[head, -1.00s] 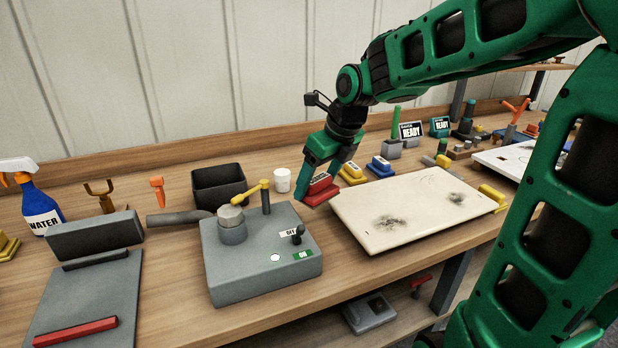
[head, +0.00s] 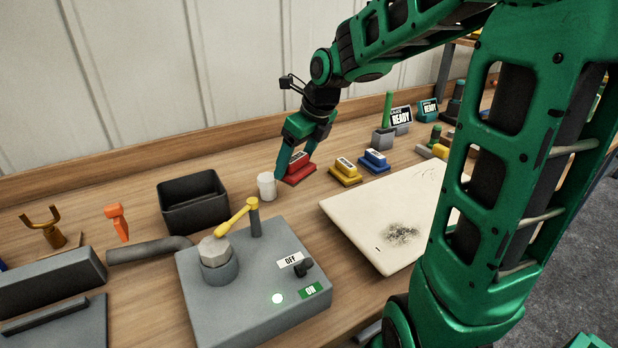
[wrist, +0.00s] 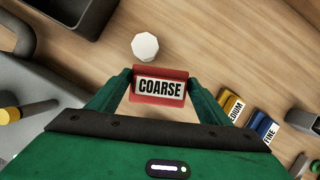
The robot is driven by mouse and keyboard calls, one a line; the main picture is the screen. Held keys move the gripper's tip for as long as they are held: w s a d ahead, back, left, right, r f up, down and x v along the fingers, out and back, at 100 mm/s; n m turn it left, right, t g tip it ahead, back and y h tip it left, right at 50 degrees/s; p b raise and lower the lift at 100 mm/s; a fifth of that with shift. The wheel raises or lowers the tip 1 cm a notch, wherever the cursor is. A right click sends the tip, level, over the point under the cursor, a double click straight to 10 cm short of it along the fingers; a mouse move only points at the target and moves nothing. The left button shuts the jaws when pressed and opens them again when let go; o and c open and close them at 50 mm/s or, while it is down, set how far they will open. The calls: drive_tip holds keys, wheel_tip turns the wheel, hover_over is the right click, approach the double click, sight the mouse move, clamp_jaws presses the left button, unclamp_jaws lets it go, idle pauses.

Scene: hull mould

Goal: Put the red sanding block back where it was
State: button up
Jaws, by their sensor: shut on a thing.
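The red sanding block (head: 301,172) has a white label and a dark top edge; in the wrist view the red block (wrist: 160,99) reads "COARSE". My gripper (head: 291,165) is over it in the head view, with its fingers at the block's two ends. In the wrist view my gripper (wrist: 158,92) is shut on the block, one green finger at each side. The block is at or very near the bench top; whether it touches the wood I cannot tell.
A yellow block (head: 345,175) and a blue block (head: 373,163) stand right of the red one. A white cup (head: 267,186) is close on its left. A stained pale panel (head: 355,225) lies in front. A grey machine (head: 250,285) and black bin (head: 193,205) are left.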

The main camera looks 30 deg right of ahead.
drive_tip(key=w+d+f, duration=0.1)
drive_tip(key=d, duration=0.1)
drive_tip(key=w+d+f, duration=0.1)
drive_tip(key=d+f, duration=0.1)
drive_tip(key=w+d+f, duration=0.1)
drive_tip(key=d, duration=0.1)
drive_tip(key=shift+d+f, duration=0.25)
drive_tip(key=shift+d, duration=0.05)
drive_tip(key=shift+f, duration=2)
drive_tip(key=o, duration=1.1)
drive_tip(key=shift+f, duration=0.1)
